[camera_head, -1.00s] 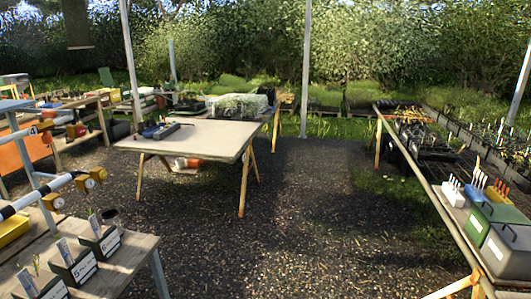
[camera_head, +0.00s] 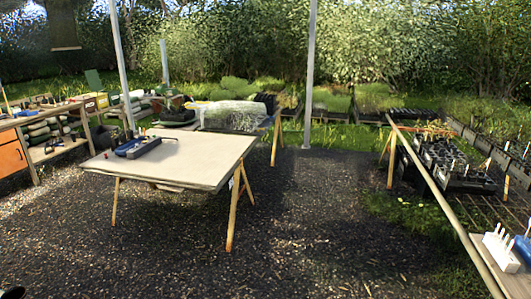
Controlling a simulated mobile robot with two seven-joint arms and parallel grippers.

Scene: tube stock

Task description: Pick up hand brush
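I cannot make out a hand brush for certain. A light-topped trestle table (camera_head: 195,165) stands ahead, left of the middle. On its far left part lies a dark grey and blue item (camera_head: 138,148), too small to identify, with small bits beside it.
A wooden bench (camera_head: 35,120) with an orange panel (camera_head: 12,156) stands at the left. A long table with black trays (camera_head: 455,170) and a white block (camera_head: 500,250) runs along the right. Metal posts (camera_head: 310,75) rise behind the table. The gravel floor (camera_head: 320,230) is open.

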